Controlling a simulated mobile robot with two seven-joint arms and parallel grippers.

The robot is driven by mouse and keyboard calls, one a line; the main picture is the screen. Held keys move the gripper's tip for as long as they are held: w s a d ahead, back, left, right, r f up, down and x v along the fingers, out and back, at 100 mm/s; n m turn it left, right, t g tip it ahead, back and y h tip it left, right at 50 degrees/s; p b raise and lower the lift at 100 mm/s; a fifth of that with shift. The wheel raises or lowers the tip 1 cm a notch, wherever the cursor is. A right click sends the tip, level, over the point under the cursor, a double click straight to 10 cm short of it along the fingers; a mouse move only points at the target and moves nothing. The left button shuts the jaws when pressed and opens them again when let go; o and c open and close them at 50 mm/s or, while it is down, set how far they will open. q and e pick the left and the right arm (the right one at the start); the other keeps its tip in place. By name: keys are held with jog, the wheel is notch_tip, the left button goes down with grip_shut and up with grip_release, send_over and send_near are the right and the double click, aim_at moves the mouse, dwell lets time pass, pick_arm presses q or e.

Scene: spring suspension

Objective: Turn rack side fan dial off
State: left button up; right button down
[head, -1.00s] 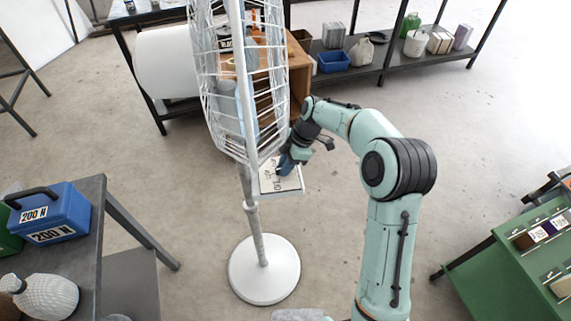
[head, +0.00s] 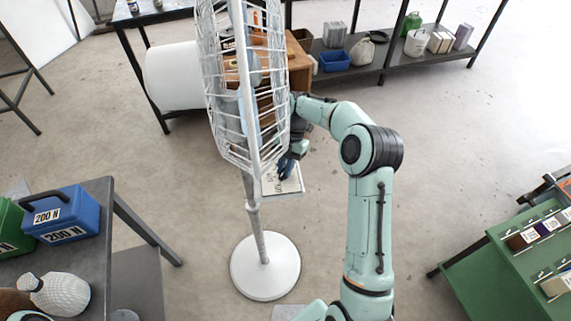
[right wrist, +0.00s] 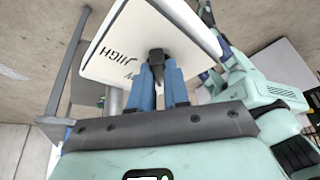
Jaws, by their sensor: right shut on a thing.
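The white standing fan (head: 229,85) has a wire cage, a pole and a round base (head: 265,266) on the floor. Its white dial panel (head: 284,181) sits low on the pole, with black lettering partly hidden. In the right wrist view the panel (right wrist: 125,45) shows "HIGH" and part of another word, turned around. My right gripper (head: 285,170) is at the panel. In the right wrist view its blue fingers (right wrist: 161,82) are shut on the dark dial (right wrist: 157,60). The dial's pointing direction is hard to tell. My left gripper is not in view.
A bench (head: 105,219) with a blue "200 N" case (head: 66,213) stands at left. A green table (head: 510,275) is at right. Shelves (head: 385,62) with containers stand behind the fan. The floor between is free.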

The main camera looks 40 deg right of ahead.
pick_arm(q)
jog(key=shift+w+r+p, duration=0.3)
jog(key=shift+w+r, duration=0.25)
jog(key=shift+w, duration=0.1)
pick_arm(e)
jog(key=shift+w+n, duration=0.1)
jog(key=shift+n, duration=0.6)
jog(key=c, duration=1.1)
grip_release()
jog(key=v, duration=0.6)
jog(key=shift+w+r, duration=0.2)
jog(key=shift+w, duration=0.05)
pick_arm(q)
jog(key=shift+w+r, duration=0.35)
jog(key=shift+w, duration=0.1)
pick_arm(e)
jog(key=shift+d+r, duration=0.15)
jog(key=shift+r, duration=0.4)
